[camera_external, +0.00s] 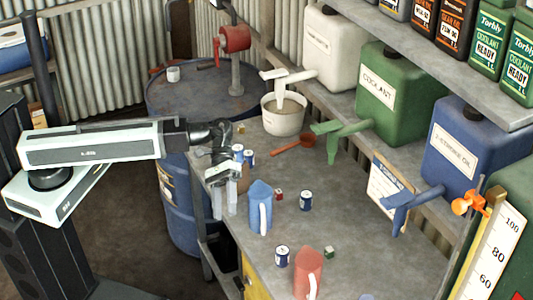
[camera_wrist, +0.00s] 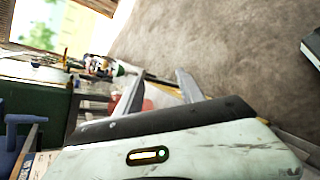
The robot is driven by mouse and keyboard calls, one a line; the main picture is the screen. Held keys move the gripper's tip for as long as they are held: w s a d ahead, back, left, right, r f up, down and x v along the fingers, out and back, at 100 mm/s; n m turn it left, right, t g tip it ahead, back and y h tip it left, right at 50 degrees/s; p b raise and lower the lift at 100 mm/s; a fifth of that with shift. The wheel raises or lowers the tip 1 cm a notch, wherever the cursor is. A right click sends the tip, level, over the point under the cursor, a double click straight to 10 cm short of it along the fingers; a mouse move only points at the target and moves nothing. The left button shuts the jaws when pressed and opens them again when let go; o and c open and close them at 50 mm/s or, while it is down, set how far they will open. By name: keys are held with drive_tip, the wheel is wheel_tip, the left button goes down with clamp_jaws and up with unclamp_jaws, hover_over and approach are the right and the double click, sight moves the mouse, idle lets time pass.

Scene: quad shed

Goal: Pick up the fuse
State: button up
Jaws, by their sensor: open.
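I cannot pick out the fuse for certain in either view. Small blocks lie on the grey bench, a red one (camera_external: 279,194) near the middle and a dark green one (camera_external: 329,252) nearer the front; they are too small to name surely. My gripper (camera_external: 225,203) is open, its two pale fingers pointing down by the bench's left edge, left of the blue jug (camera_external: 260,206). Nothing shows held between the fingers. In the wrist view, my gripper (camera_wrist: 158,88) shows tilted, with a blurred red shape behind it.
Blue-and-white cans (camera_external: 306,201) stand around the bench (camera_external: 350,236). A red jug (camera_external: 307,272) is at the front, a white bucket (camera_external: 284,118) at the back. A blue drum (camera_external: 181,215) stands left of the bench. Large spouted containers, including a green one (camera_external: 395,95), line the right shelf.

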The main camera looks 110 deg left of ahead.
drive_tip(key=w+a+r+n+t+b, duration=0.15)
drive_tip(key=a+n+t, duration=0.3)
drive_tip(key=a, duration=1.05)
drive_tip(key=a+r+n+t+b, duration=0.25)
drive_tip(key=a+n, duration=0.35)
drive_tip(key=a, duration=1)
drive_tip(key=n+g+y+b, duration=0.1)
drive_tip(key=n+g+b, duration=0.2)
drive_tip(key=b, duration=0.7)
approach(278, 190)
drive_tip(key=shift+m, duration=0.25)
drive_tip(key=x, duration=0.4)
drive_tip(key=shift+w+d, duration=0.25)
drive_tip(key=shift+d, duration=0.05)
drive_tip(key=b+x, duration=0.1)
drive_tip(key=x, duration=0.1)
drive_tip(key=b+x, duration=0.2)
drive_tip(key=x, duration=0.1)
drive_tip(key=shift+s+a+f, duration=0.1)
drive_tip(key=shift+f, duration=0.2)
clamp_jaws()
